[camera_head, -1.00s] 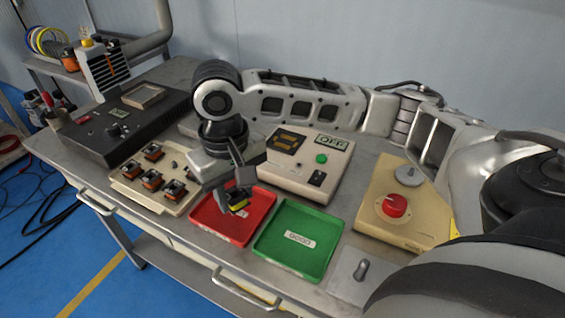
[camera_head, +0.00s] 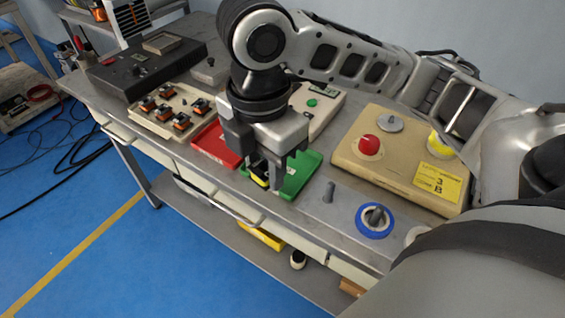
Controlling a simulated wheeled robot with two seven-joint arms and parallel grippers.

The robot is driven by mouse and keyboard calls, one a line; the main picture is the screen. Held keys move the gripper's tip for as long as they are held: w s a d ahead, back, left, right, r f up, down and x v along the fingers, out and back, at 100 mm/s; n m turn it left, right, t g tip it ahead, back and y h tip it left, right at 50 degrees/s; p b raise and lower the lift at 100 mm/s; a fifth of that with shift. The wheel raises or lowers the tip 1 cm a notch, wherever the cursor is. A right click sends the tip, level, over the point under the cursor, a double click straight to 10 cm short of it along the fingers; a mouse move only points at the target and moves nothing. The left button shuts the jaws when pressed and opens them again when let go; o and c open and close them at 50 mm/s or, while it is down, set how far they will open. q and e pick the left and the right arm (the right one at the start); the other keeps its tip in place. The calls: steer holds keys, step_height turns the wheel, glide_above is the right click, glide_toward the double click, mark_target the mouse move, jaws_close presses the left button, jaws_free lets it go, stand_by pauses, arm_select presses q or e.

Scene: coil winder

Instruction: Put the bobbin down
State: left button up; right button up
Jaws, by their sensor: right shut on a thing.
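My right gripper (camera_head: 265,172) hangs pointing down from the arm that comes in from the right. It is shut on a small black bobbin with a yellow band (camera_head: 258,180), partly hidden by the fingers. They are in front of the left part of the green tray (camera_head: 303,177), and the exact height above it is hard to tell. The red tray (camera_head: 208,136) lies just left, partly behind the gripper. Several similar orange and black bobbins (camera_head: 182,121) sit on a beige holder (camera_head: 145,119) further left. My left gripper is out of view.
A beige winder box (camera_head: 350,160) with a red knob (camera_head: 370,145) stands to the right. A tester (camera_head: 325,112) stands behind the arm, and a black instrument (camera_head: 125,75) at left.

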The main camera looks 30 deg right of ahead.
steer(key=shift+s+r+n, duration=0.2)
steer(key=shift+n, duration=0.8)
steer(key=w+d+f+b, duration=0.1)
steer(key=w+d+f, duration=0.7)
steer(key=w, duration=0.1)
steer(key=shift+d+f+b, duration=0.25)
steer(key=shift+d+b, duration=0.1)
steer(key=shift+w+d+f, duration=0.4)
steer(key=shift+f, duration=1.85)
steer(key=shift+f, duration=0.1)
steer(key=o, duration=1.1)
steer(key=shift+c, duration=0.2)
